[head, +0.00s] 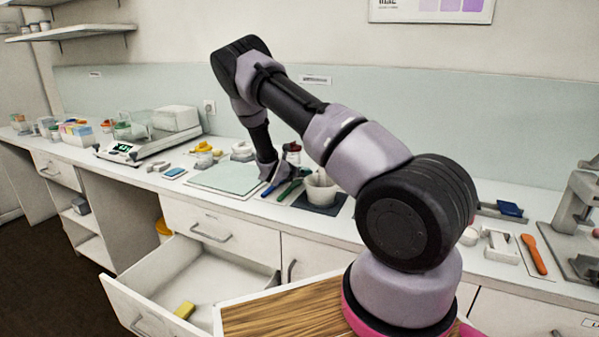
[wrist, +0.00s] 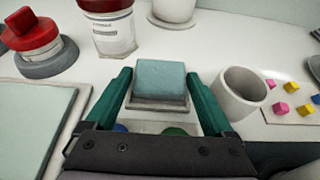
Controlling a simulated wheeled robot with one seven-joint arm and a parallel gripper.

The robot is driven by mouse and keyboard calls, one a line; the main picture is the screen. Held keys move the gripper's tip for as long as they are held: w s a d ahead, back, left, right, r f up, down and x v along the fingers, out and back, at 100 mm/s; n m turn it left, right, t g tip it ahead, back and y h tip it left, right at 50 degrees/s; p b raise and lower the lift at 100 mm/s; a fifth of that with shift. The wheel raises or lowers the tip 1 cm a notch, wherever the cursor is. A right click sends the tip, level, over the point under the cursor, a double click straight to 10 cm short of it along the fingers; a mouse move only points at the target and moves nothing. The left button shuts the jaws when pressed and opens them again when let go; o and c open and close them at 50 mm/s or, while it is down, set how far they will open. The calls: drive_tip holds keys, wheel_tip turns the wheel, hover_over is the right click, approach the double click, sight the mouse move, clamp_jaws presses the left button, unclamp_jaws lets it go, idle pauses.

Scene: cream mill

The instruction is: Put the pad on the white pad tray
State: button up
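A pale teal, block-shaped pad (wrist: 160,76) sits on a small grey base (wrist: 157,104) on the white counter. My gripper (wrist: 159,76) is open, its green fingers on either side of the pad, with a narrow gap showing at each side. In the head view my gripper end is low over the counter beside the white mortar (head: 321,188), and the pad is hidden there. I cannot tell for sure which thing is the white pad tray.
A teal slab (wrist: 30,125) lies left. A red-lidded jar (wrist: 107,32) and a red-topped weight (wrist: 37,42) stand behind. A white cup (wrist: 240,92) and small coloured cubes (wrist: 291,96) are right. An open drawer (head: 150,312) holds a yellow block (head: 185,310).

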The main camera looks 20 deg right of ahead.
drive_tip(key=v, duration=1.2)
drive_tip(key=shift+f, duration=0.1)
